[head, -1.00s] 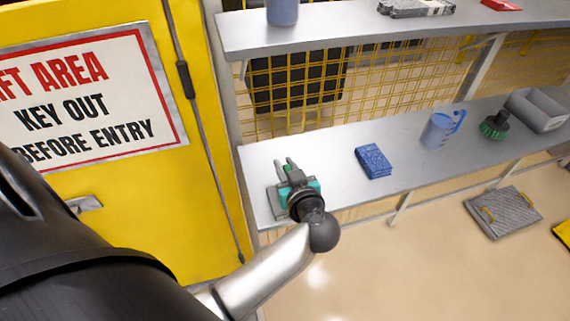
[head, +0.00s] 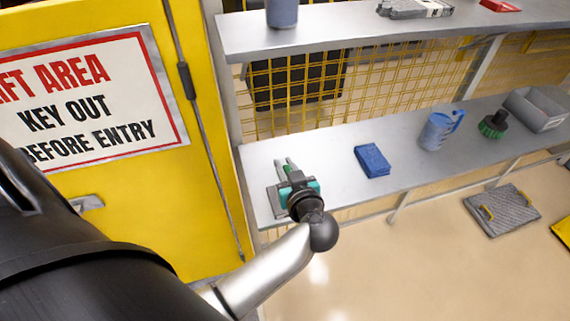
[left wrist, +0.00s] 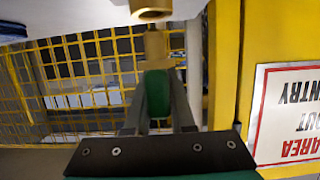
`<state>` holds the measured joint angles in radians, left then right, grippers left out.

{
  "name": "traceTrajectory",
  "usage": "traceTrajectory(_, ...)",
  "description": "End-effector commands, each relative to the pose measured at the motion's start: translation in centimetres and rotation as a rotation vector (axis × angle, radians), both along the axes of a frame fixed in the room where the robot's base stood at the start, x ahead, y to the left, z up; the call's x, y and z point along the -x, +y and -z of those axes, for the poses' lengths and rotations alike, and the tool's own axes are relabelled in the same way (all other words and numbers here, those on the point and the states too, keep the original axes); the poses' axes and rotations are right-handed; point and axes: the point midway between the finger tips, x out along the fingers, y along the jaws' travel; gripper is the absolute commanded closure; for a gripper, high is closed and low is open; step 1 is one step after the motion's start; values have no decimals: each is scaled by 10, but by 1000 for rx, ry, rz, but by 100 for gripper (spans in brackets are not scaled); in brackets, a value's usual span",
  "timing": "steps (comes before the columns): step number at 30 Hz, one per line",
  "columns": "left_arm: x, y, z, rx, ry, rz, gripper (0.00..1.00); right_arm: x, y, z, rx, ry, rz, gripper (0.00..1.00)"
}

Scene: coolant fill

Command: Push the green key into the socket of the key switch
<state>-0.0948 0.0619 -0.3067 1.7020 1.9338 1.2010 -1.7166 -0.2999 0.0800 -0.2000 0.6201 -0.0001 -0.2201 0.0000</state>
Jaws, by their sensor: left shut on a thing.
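My left gripper (head: 284,165) is over the left end of the lower shelf and shut on the green key. In the left wrist view the green key (left wrist: 156,95) stands between the two fingers, with its brass end (left wrist: 156,47) pointing away from the gripper. The brass socket of the key switch (left wrist: 151,9) is at the top edge of that view, close ahead of the brass end and roughly in line with it. I cannot tell whether they touch. Most of the key switch is out of that view, and my gripper covers the spot in the head view. My right gripper is not in view.
The grey lower shelf (head: 330,178) holds a blue sponge (head: 373,160), a blue jug (head: 436,131), a green brush (head: 494,124) and a grey bin (head: 537,108). The upper shelf (head: 340,28) is above. A yellow door (head: 150,200) with a sign stands at left.

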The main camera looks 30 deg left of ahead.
Motion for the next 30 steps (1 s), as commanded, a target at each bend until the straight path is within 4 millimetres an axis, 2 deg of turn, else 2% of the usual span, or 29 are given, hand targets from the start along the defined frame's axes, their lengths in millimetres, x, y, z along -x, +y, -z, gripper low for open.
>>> traceTrajectory(30, 0, 0, 26, 0, -1, 0, 100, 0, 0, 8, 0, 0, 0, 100)
